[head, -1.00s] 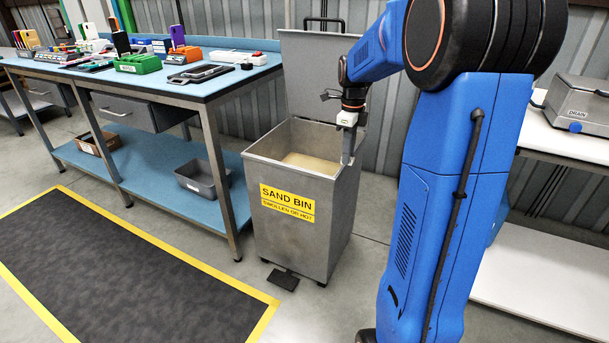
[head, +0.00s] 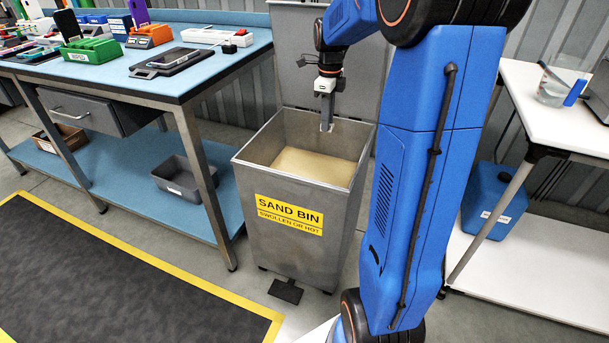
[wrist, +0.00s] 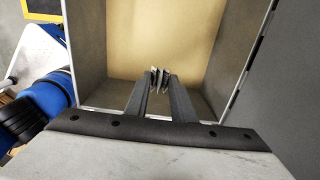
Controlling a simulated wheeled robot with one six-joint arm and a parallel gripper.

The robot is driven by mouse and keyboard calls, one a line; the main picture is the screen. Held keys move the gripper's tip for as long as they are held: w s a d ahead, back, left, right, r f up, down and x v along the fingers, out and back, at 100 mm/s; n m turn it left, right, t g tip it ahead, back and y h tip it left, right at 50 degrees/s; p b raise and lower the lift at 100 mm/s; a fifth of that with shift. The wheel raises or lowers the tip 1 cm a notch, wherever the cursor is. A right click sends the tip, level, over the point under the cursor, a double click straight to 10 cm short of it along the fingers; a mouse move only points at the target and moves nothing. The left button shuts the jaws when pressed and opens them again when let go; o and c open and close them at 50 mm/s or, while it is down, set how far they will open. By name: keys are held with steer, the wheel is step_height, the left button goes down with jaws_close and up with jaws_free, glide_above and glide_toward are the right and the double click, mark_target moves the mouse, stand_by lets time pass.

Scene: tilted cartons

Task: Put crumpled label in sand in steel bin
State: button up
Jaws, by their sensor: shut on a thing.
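The steel bin (head: 260,225) stands on the floor with its lid up and a yellow "SAND BIN" sign on its front. Pale sand (head: 315,166) covers its inside bottom, and sand also shows in the wrist view (wrist: 150,35). My gripper (head: 327,126) points down at the back part of the bin's opening. In the wrist view its fingers (wrist: 160,84) are shut on a small, pale, crumpled piece (wrist: 160,77), which looks like the label. The piece is seen against the sand, apart from the walls. Its printing cannot be read.
A blue-topped workbench (head: 215,75) with several devices and trays stands to the left. A grey tray (head: 187,180) sits on its lower shelf. A white table (head: 540,115) with a clear container (head: 555,88) is at right. A dark mat (head: 100,290) lies in front.

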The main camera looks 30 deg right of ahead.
steer(key=f, duration=2.4)
steer(key=shift+s, duration=0.2)
steer(key=o, duration=1)
steer(key=shift+f, duration=0.1)
